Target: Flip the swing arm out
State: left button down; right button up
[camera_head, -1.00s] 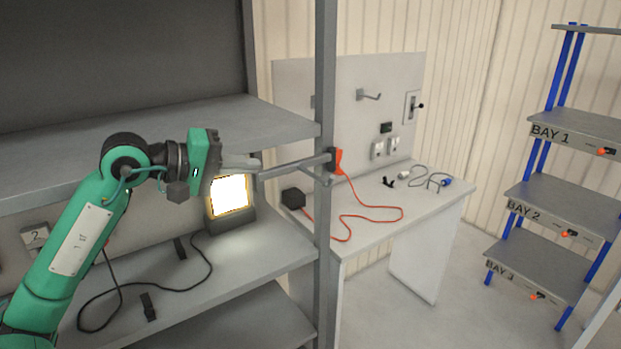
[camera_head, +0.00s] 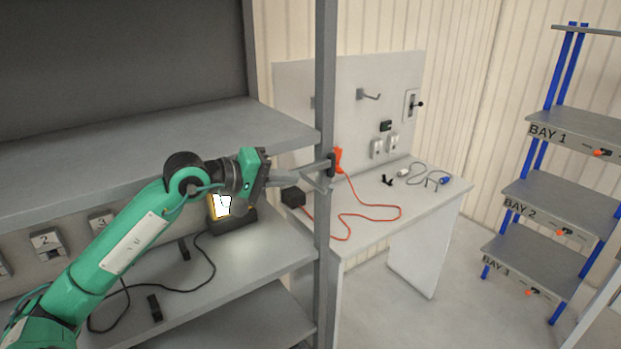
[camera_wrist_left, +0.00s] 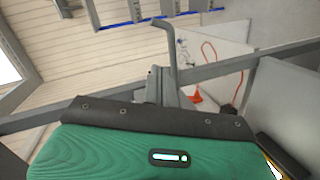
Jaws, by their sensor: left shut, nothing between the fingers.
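The grey swing arm (camera_head: 315,168) is a thin bar at the shelf's upright post (camera_head: 325,230), beside an orange fitting (camera_head: 338,160). Its left part is hidden by or merges with my left gripper (camera_head: 290,177), whose grey fingers point right along it. The fingers are shut with nothing between them; whether they touch the bar I cannot tell. In the left wrist view, the fingers (camera_wrist_left: 158,88) show just above the green gripper body, and a grey rod with a bent tip (camera_wrist_left: 164,45) rises beyond them across the post. My right gripper is not in view.
A lit lamp (camera_head: 232,215) stands on the shelf behind my gripper, with a black cable (camera_head: 180,290) on the shelf. A white bench (camera_head: 420,205) with an orange cable (camera_head: 365,215) is beyond the post. Blue-framed bay shelves (camera_head: 560,190) stand at right.

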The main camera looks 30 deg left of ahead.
pick_arm(q)
jog(key=d+p, duration=0.1)
jog(key=w+d+f+p, duration=0.1)
jog(key=d, duration=0.1)
jog(key=w+d+f+p, duration=0.1)
jog(key=shift+w+d, duration=0.2)
jog(key=shift+w, duration=0.05)
dwell(0.4)
